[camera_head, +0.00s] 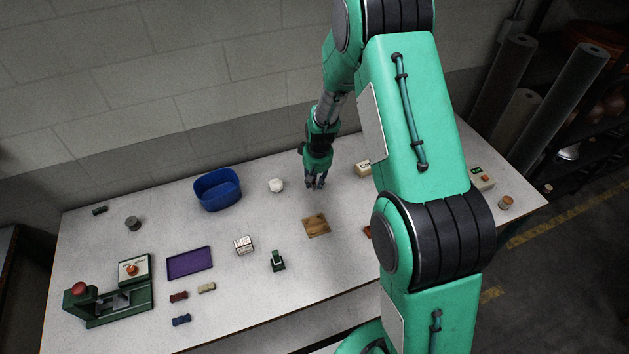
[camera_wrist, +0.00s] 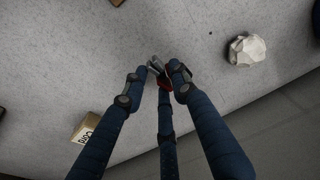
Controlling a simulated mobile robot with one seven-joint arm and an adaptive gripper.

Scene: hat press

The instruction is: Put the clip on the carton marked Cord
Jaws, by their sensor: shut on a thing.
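My gripper (camera_head: 316,185) hangs above the back middle of the table. In the wrist view my gripper (camera_wrist: 158,76) has its fingers closed around the clip (camera_wrist: 164,83), a small thing with a dark red part and grey ends. The fingers hide much of it. The carton marked Cord (camera_wrist: 88,130) is a light tan box at the lower left of the wrist view, apart from the fingers. In the head view the carton (camera_head: 362,168) stands right of my gripper, partly hidden by my arm; only the start of its lettering shows.
A white faceted lump (camera_head: 276,185) and a blue bin (camera_head: 217,189) stand left of my gripper. A wooden board (camera_head: 316,225) lies in front. A white printed box (camera_head: 244,245), a green stand (camera_head: 278,261) and a purple tray (camera_head: 190,262) are further left. A wall runs behind.

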